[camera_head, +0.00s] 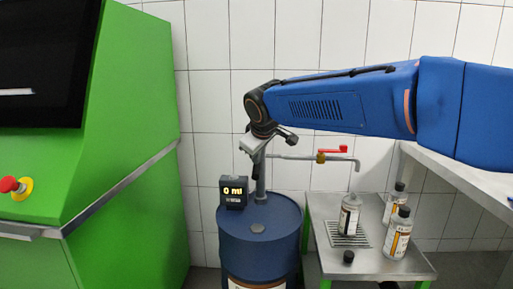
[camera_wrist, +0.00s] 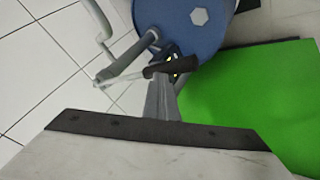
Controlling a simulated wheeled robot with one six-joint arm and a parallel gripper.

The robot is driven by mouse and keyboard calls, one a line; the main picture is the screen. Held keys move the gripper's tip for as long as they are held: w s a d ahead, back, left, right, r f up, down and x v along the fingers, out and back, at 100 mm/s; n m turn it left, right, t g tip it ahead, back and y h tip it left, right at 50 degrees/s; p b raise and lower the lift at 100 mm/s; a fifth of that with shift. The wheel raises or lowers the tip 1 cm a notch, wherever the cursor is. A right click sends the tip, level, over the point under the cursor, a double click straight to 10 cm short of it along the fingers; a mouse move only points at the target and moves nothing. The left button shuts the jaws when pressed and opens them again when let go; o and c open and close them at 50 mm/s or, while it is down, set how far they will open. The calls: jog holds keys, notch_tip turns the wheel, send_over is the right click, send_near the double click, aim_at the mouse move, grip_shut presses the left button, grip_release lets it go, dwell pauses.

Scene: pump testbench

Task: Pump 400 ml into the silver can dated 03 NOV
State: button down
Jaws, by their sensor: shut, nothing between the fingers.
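A blue drum (camera_head: 260,237) carries a grey hand pump (camera_head: 260,180) with a spout (camera_head: 355,164) and a red valve handle (camera_head: 334,150). A small display (camera_head: 233,191) reads 0 ml. A silver can (camera_head: 349,215) stands upright on a grate under the spout. Two more cans, a front one (camera_head: 398,234) and a back one (camera_head: 393,204), stand to its right with dark caps. No label date is legible. My gripper (camera_wrist: 163,80) is shut and empty, close to the pump's black lever grip (camera_wrist: 172,67); whether they touch is unclear.
The cans stand on a metal side table (camera_head: 385,267), where a loose black cap (camera_head: 348,257) lies in front of the grate (camera_head: 340,236). A green machine (camera_head: 130,200) stands at left and a pale bench (camera_head: 470,180) at right.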

jog(key=shift+s+f, duration=0.15)
jog(key=shift+f, duration=1.15)
dwell(1.5)
jog(key=shift+r, duration=0.1)
dwell(0.4)
notch_tip(320, 180, up, 10)
jog(key=w, duration=0.1)
dwell(1.6)
jog(key=shift+w+r, duration=0.15)
jog(key=shift+r, duration=1.1)
jog(key=shift+w+r, duration=0.15)
jog(key=shift+r, duration=1.1)
